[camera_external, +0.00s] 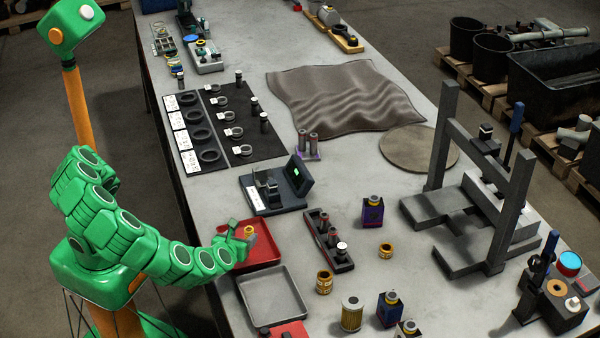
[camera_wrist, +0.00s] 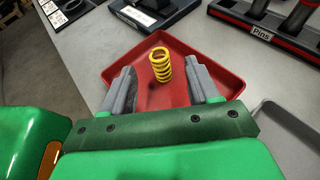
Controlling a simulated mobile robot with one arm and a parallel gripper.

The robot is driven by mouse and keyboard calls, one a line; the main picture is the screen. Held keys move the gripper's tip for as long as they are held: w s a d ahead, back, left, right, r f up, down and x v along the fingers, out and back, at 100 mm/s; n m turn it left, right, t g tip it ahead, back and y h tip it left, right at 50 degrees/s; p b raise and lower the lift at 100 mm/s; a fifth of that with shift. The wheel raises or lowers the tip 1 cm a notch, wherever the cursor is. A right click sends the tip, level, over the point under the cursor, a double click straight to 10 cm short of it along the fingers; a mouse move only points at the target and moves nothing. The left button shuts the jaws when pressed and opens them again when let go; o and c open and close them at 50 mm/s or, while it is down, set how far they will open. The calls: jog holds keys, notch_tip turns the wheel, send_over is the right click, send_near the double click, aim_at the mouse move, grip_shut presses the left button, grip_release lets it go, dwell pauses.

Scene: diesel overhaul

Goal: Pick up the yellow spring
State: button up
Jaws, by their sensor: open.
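The yellow spring (camera_wrist: 161,65) stands upright in the red tray (camera_wrist: 222,72). In the external view the spring (camera_external: 249,231) shows small beside my fingers, over the red tray (camera_external: 268,254). My gripper (camera_wrist: 162,84) is open, with one grey finger to the left of the spring and one to the right. The spring is at the far end of the gap, near the fingertips, with visible room on both sides. In the external view my gripper (camera_external: 248,238) is low over the tray. Whether a finger touches the tray is unclear.
A grey tray (camera_external: 298,296) lies just in front of the red one. A dark device (camera_external: 262,204) stands behind it. A pins rack (camera_external: 321,232) is to the right. Several filters and cans stand further right, near a grey press frame (camera_external: 440,143).

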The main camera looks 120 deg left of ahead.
aim_at(247, 233)
jog(key=shift+f+x, duration=0.2)
jog(key=shift+x, duration=1.55)
jog(key=shift+f+x, duration=0.2)
jog(key=shift+x, duration=1.55)
jog(key=shift+s+d, duration=0.1)
jog(key=shift+d, duration=0.15)
jog(key=c, duration=1)
jog(key=shift+r, duration=0.1)
